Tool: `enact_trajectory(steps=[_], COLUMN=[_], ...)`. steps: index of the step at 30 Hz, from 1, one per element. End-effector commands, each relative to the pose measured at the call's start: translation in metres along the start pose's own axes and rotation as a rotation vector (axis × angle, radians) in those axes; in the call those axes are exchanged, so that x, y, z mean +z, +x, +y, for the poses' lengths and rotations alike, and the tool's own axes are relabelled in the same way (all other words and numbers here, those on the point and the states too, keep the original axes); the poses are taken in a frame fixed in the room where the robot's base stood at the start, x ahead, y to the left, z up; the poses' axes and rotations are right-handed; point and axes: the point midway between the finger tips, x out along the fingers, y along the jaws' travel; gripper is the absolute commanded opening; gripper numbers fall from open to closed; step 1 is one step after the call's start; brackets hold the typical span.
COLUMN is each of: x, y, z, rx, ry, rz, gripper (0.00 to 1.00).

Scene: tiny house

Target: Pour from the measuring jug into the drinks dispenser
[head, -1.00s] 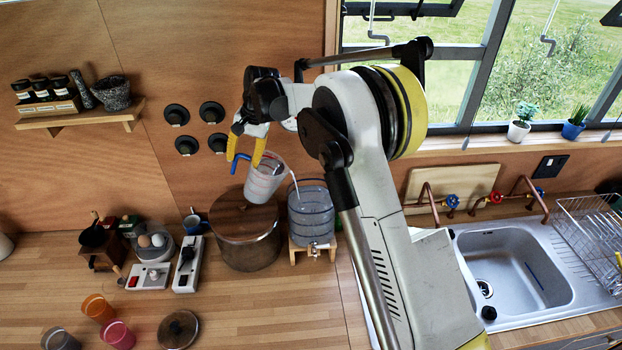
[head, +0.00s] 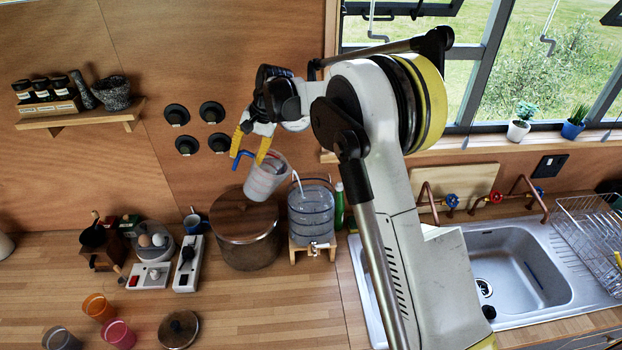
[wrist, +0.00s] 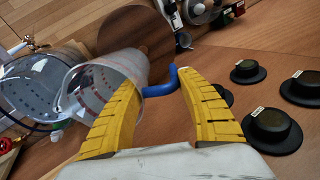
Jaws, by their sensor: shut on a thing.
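The measuring jug (head: 264,179) is clear with red markings and a blue handle (head: 243,155). My gripper (head: 250,146) is shut on the blue handle and holds the jug tilted to the right, above the big pot. In the head view a thin pale stream runs from the jug's rim down toward the drinks dispenser (head: 311,211). The dispenser is a clear ribbed tank on a wooden stand, with a tap at its front. The wrist view shows the jug (wrist: 105,85) beside the yellow fingers (wrist: 160,115) and partly overlapping the dispenser (wrist: 40,88). The liquid level in the jug is unclear.
A large pot with a wooden lid (head: 245,220) stands left of the dispenser, under the jug. A green bottle (head: 339,204) stands close on the dispenser's right. The sink (head: 515,265) is further right.

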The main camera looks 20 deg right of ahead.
Motion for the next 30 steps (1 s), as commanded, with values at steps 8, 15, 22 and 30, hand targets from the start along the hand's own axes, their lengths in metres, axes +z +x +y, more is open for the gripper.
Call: enact_trajectory(steps=[8, 15, 22, 30], x=[0.0, 0.0, -0.001, 0.0], y=[-0.003, -0.006, -0.01, -0.015], z=[0.001, 0.002, 0.003, 0.004], rx=[-0.012, -0.031, -0.047, -0.068], ry=[0.0, 0.001, 0.001, 0.001], rz=[0.001, 0.001, 0.002, 0.0], gripper=[0.04, 0.04, 0.04, 0.04])
